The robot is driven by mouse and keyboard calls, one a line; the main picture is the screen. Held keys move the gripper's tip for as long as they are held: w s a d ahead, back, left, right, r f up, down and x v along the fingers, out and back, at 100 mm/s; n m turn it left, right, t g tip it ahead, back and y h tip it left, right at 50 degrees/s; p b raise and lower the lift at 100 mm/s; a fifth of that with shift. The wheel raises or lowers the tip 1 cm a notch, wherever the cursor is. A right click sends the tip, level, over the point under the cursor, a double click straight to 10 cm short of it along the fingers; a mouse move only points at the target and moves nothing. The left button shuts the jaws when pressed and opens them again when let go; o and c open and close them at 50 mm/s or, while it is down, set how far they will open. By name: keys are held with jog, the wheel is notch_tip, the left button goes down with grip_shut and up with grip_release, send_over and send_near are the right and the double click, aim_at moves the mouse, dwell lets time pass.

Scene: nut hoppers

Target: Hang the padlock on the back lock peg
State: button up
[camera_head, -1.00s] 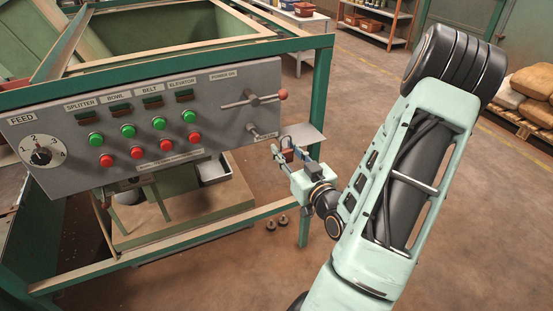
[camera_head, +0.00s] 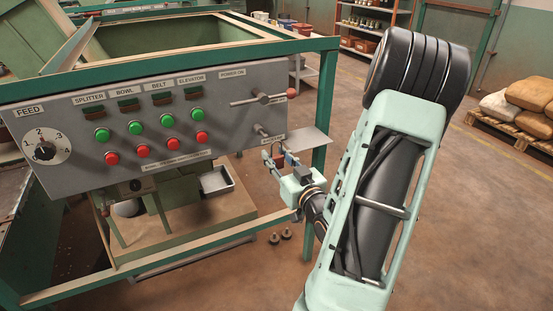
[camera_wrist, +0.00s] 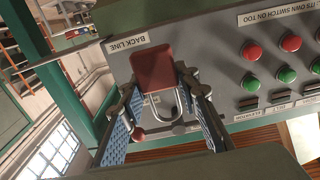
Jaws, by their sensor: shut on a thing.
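The padlock has a red body and a grey U-shaped shackle. In the wrist view the padlock (camera_wrist: 154,70) is between my fingers, its shackle extending toward the bottom of the picture. My gripper (camera_wrist: 163,115) is shut on it with blue-padded fingers. In the head view my gripper (camera_head: 281,161) holds the small, partly hidden padlock (camera_head: 290,159) in front of the panel's right end. The back lock peg (camera_head: 263,131) sticks out above it. The shackle looks apart from the peg, but depth is hard to judge. In the wrist view the peg is not clearly visible.
The grey control panel (camera_head: 75,137) carries green and red buttons. A lever with a red knob (camera_head: 293,93) sits above the peg. A small plate (camera_head: 304,140) and a green frame post (camera_head: 324,100) stand close to my gripper's right.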

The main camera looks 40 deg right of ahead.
jog(key=shift+f+b+x, duration=0.2)
jog(key=shift+f+x, duration=0.05)
jog(key=shift+x, duration=1.25)
jog(key=shift+f+b+x, duration=0.15)
jog(key=shift+f+x, duration=0.1)
jog(key=shift+x, duration=1.25)
jog(key=shift+f+b+x, duration=0.2)
jog(key=shift+f+x, duration=0.1)
jog(key=shift+x, duration=1.15)
jog(key=shift+w+a, duration=0.1)
jog(key=o, duration=1.3)
jog(key=v, duration=1.2)
